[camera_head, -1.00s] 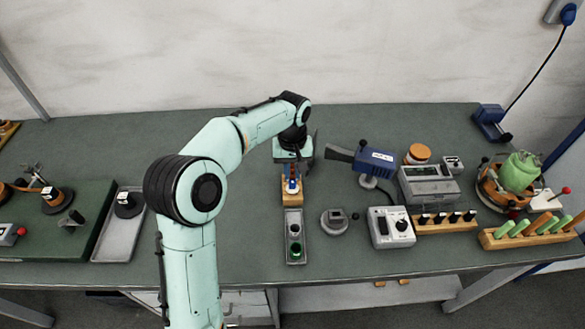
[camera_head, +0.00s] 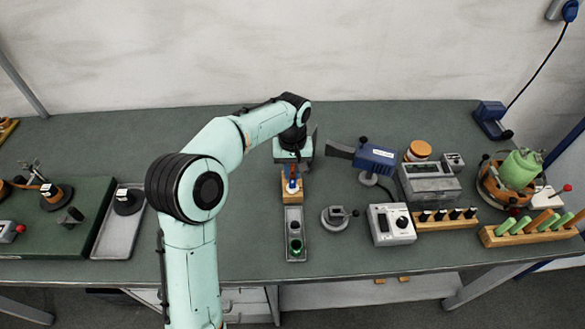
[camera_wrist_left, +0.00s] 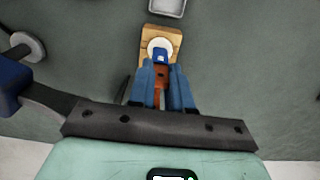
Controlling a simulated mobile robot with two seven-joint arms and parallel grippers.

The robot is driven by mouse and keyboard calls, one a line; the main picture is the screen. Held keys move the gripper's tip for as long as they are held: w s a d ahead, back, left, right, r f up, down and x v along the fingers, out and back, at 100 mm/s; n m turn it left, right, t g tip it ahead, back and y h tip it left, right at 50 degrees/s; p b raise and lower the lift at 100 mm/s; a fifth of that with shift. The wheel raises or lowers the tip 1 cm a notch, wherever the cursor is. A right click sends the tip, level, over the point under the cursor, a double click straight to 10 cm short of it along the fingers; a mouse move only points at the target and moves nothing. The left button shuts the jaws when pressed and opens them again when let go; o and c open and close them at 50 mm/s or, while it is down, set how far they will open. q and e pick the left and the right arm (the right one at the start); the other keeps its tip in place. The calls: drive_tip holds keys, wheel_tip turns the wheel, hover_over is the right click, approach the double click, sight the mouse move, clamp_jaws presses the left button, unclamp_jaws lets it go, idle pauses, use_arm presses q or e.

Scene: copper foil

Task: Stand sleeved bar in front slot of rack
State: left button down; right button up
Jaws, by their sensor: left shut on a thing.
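The small wooden rack (camera_head: 291,198) stands on the bench, right of my left arm and behind a narrow grey tray. It also shows in the wrist view (camera_wrist_left: 174,34). My left gripper (camera_wrist_left: 162,86) is over the rack's far part, its blue fingers shut on a copper-brown bar (camera_wrist_left: 162,74). The bar has a blue end (camera_wrist_left: 160,56) seen against a white round piece (camera_wrist_left: 152,45) on the rack. The bar's lower end and the slot beneath are hidden, so I cannot tell how deep it sits. My right gripper is not in view.
The narrow tray (camera_head: 303,256) holds a grey piece and a green piece. To the right are a round grey stand (camera_head: 335,218), a blue tool (camera_head: 375,159) and a white meter box (camera_head: 391,226). A grey tray (camera_head: 119,238) lies left of my arm.

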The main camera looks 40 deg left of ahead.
use_arm(q)
drive_tip(key=c, duration=1)
unclamp_jaws()
drive_tip(key=shift+r, duration=0.1)
wheel_tip(320, 180, up, 13)
drive_tip(key=p, duration=0.2)
drive_tip(key=shift+r+p, duration=0.15)
drive_tip(key=shift+p, duration=0.2)
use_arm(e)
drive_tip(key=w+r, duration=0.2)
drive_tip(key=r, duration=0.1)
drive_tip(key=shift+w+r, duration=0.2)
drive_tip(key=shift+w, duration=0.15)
use_arm(q)
drive_tip(key=o, duration=0.3)
drive_tip(key=shift+o, duration=0.2)
drive_tip(key=shift+r+p, duration=0.6)
drive_tip(key=shift+r, duration=0.4)
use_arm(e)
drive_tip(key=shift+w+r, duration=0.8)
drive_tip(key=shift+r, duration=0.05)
